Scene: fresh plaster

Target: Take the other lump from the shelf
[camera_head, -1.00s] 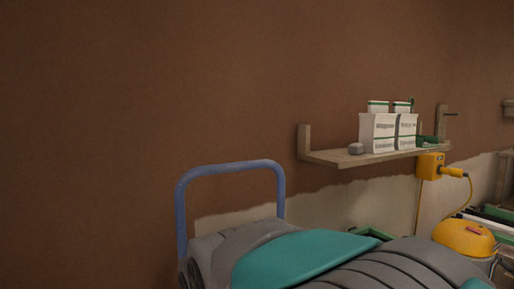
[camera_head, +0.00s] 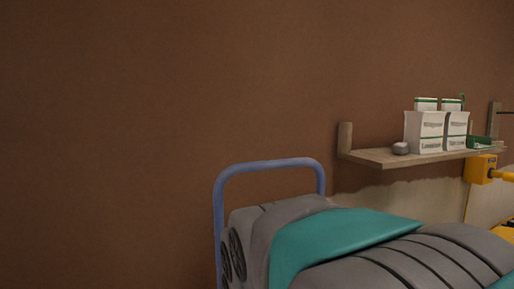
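A small grey lump (camera_head: 400,148) sits on the wooden wall shelf (camera_head: 372,156) at the right, near the shelf's left end and just left of the white boxes. It is small in the view, so its exact shape is hard to tell. No other lump shows clearly on the shelf. My gripper is not in view.
Several white boxes with green stripes (camera_head: 425,133) stand on the shelf, with a green object (camera_head: 480,142) to their right. A yellow box (camera_head: 480,168) hangs below the shelf. The left wall is bare.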

